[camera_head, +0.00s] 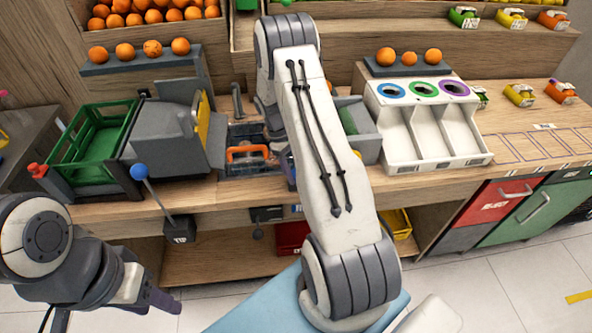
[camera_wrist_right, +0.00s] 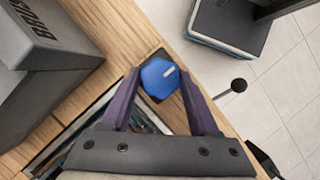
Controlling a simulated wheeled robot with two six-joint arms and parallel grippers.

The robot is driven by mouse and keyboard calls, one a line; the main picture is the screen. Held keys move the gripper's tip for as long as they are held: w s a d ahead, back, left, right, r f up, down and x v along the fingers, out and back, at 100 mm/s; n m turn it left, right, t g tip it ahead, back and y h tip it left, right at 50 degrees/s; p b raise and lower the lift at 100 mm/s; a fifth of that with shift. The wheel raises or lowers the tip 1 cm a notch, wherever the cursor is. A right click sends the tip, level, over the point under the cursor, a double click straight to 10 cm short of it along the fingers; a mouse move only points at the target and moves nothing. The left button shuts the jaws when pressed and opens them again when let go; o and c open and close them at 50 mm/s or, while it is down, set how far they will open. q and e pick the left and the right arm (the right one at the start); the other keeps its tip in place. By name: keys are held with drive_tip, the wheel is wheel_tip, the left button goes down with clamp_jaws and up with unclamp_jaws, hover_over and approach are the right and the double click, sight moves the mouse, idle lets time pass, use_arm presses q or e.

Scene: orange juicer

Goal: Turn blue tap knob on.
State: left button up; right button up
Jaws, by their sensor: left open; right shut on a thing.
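The blue tap knob (camera_wrist_right: 159,80) shows in the right wrist view as a six-sided blue cap with a short white mark toward its upper right. It sits on a dark square base at the counter's edge. My right gripper (camera_wrist_right: 160,88) has its two purple fingers on either side of the knob and is shut on it. In the head view my own right arm crosses the middle and hides the knob and the right fingers. My left gripper (camera_head: 152,293) is open and empty at the lower left, in front of the counter and away from the knob.
A blue-balled lever (camera_head: 138,171) stands at the counter's front edge. A green crate (camera_head: 97,146) and grey machine (camera_head: 165,140) are at the left. A white three-slot bin (camera_head: 428,125) is at the right. A black-balled lever (camera_wrist_right: 238,85) stands near the knob.

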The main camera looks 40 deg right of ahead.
drive_tip(key=shift+w+r, duration=0.1)
idle(0.3)
drive_tip(key=o, duration=1.4)
drive_tip(key=shift+c, duration=0.2)
drive_tip(key=b+v, duration=0.2)
drive_tip(key=v, duration=0.8)
drive_tip(key=shift+r, duration=0.2)
